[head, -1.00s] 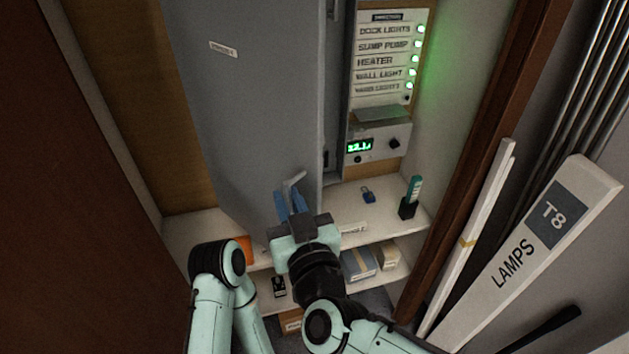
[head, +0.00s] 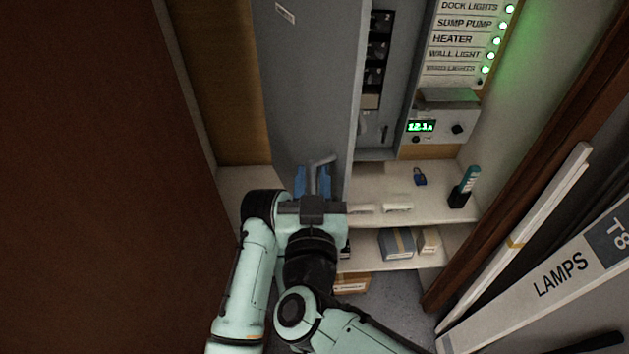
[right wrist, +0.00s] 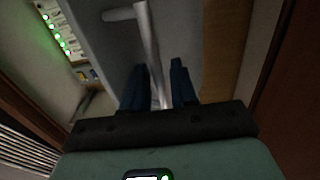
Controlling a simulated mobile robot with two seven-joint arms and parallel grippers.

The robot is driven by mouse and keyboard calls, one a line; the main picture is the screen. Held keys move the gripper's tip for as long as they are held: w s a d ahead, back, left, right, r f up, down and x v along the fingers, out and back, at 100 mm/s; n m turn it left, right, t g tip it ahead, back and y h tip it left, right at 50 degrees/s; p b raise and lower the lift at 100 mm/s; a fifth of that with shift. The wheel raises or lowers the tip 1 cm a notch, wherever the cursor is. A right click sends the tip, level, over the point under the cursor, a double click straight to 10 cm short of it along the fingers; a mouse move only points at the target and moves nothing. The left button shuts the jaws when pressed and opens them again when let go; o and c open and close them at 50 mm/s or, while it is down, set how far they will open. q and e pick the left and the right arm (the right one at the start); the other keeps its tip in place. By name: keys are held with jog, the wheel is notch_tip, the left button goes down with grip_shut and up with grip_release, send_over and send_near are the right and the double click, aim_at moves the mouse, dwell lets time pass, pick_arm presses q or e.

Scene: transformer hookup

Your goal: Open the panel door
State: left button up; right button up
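The grey panel door (head: 312,85) stands ajar in the head view, its free edge on the right. The cabinet interior (head: 376,125) shows past that edge, with a column of dark breakers (head: 377,50). A light grey lever handle (head: 320,162) sits low on the door; it also shows in the right wrist view (right wrist: 148,38). The fingers also show in the right wrist view (right wrist: 161,72). My left gripper is not in view.
A white shelf (head: 350,190) below holds a blue padlock (head: 420,177) and a teal-topped item in a black stand (head: 463,187). Boxes (head: 397,243) lie on the lower shelf. A labelled switch panel (head: 455,45) is right of the cabinet. A lamp carton (head: 565,280) leans at the right.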

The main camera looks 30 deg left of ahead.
jog(key=shift+w+a+f, duration=0.1)
jog(key=shift+w+a, duration=0.1)
jog(key=shift+s+d, duration=0.4)
jog(key=shift+s, duration=0.05)
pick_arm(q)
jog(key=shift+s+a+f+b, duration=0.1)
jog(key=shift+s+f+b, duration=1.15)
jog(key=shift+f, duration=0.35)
pick_arm(e)
jog(key=v, duration=1.2)
jog(key=shift+s, duration=0.2)
